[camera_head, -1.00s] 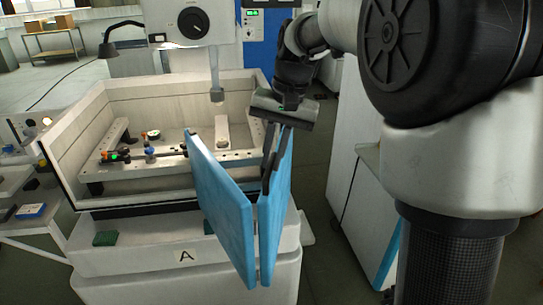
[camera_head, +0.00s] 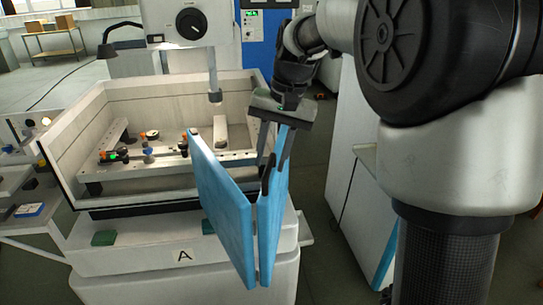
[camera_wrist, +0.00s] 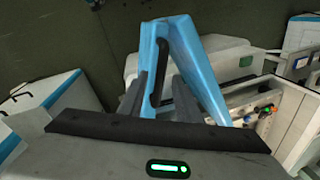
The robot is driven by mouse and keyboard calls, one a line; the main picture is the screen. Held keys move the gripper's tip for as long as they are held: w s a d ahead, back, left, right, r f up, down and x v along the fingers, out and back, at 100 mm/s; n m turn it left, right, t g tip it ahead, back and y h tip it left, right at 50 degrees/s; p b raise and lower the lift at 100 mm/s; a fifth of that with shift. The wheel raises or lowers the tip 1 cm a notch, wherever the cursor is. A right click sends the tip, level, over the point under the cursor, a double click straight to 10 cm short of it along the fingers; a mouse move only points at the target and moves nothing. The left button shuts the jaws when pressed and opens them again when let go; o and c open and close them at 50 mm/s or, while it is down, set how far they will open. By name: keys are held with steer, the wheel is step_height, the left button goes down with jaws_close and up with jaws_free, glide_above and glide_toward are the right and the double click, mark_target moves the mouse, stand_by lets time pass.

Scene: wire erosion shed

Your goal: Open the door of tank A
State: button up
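The tank A door is a bright blue two-panel folding door (camera_head: 222,195) at the right front corner of the tank (camera_head: 110,190). Its panels are folded into a narrow V, and the tank's front stands open. A dark bar handle (camera_head: 267,182) is on the right panel; it also shows in the wrist view (camera_wrist: 159,62). In the wrist view my gripper (camera_wrist: 160,80) has a finger on each side of the handle line, with gaps visible. A label "A" (camera_head: 183,256) marks the base.
Inside the tank are a work frame with several small clamps, and a machine head (camera_head: 188,22) hangs above. A white cabinet (camera_head: 352,200) stands close on the right. A side table (camera_head: 30,225) is at the left. Dark floor shows between tank and cabinet.

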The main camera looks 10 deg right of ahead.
steer(key=shift+r, duration=0.1)
steer(key=s+d+r+p, duration=0.1)
steer(key=d+r+p, duration=0.1)
steer(key=r, duration=1.5)
steer(key=shift+d, duration=0.65)
steer(key=shift+s, duration=0.1)
steer(key=s+d+f+n+t+h, duration=0.1)
steer(key=s+f+t, duration=0.1)
steer(key=s+f, duration=0.5)
steer(key=s+d+f+n+t+h, duration=0.1)
steer(key=s+f, duration=0.6)
steer(key=s, duration=0.7)
steer(key=shift+s+d+f+n+t, duration=0.15)
steer(key=shift+d+f+n+t, duration=0.1)
steer(key=shift+d+n+t, duration=0.6)
